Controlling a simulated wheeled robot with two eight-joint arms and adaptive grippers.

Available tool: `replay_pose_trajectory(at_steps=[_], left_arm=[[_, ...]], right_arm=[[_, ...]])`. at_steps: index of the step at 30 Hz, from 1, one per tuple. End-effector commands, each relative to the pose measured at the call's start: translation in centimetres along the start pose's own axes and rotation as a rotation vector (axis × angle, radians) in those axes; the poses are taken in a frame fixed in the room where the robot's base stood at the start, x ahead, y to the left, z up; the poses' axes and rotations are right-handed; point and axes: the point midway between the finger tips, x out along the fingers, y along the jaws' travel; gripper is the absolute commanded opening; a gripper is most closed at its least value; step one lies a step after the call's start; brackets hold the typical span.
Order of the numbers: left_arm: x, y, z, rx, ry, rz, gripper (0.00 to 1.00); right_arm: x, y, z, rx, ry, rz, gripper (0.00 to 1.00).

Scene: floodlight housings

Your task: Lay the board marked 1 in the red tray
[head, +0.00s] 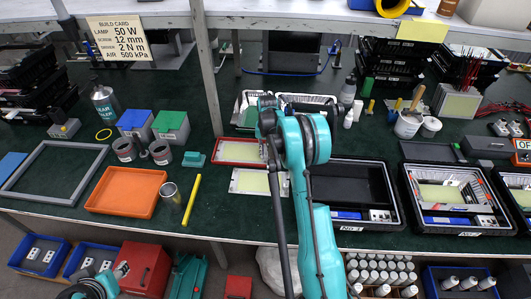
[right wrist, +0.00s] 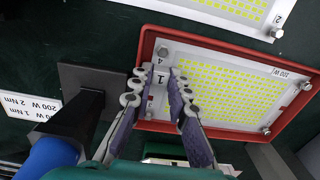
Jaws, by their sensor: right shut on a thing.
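The red tray (head: 232,164) stands left of my right arm in the head view, its right end hidden by the arm. In the right wrist view its red rim (right wrist: 225,44) surrounds the board marked 1 (right wrist: 225,90), a white plate with rows of yellow squares and corner screws. The board looks within the rim; whether it rests fully on the tray floor I cannot tell. My right gripper (right wrist: 157,73) is shut on the board at its end by the printed 1. In the head view the arm largely hides this gripper (head: 270,140). My left gripper is out of view.
A board marked 2 (right wrist: 255,10) lies just outside the tray; it shows in front of it in the head view (head: 255,183). A black crate (head: 355,164) stands to the right. An orange tray (head: 125,190), a can (head: 171,194) and a yellow bar (head: 192,199) lie left.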

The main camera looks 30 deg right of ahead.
Motion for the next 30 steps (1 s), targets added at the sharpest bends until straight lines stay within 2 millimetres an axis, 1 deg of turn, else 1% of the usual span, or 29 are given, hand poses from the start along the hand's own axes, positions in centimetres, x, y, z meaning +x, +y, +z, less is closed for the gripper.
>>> replay_pose_trajectory(at_steps=[1,2,3,4,14,17,20,27,30], left_arm=[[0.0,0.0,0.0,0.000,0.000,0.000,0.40],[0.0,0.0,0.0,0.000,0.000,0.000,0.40],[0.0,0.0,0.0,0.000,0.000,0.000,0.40],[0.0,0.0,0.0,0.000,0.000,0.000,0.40],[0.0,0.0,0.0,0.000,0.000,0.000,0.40],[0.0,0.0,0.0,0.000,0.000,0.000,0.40],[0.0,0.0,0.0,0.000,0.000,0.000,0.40],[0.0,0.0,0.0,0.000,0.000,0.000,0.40],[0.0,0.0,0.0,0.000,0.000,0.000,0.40]], right_arm=[[0.0,0.1,0.0,0.001,0.000,0.001,0.00],[0.0,0.1,0.0,0.001,0.000,0.001,0.22],[0.0,0.1,0.0,0.001,0.000,0.001,0.32],[0.0,0.1,0.0,0.001,0.000,0.001,0.40],[-0.1,0.0,0.0,0.000,0.000,0.000,0.41],[-0.7,0.0,0.0,0.000,0.000,0.000,0.41],[-2.2,0.0,0.0,0.000,0.000,0.000,0.41],[-7.5,0.0,0.0,0.001,0.000,0.000,0.41],[-9.3,0.1,0.0,0.001,0.000,0.000,0.41]])
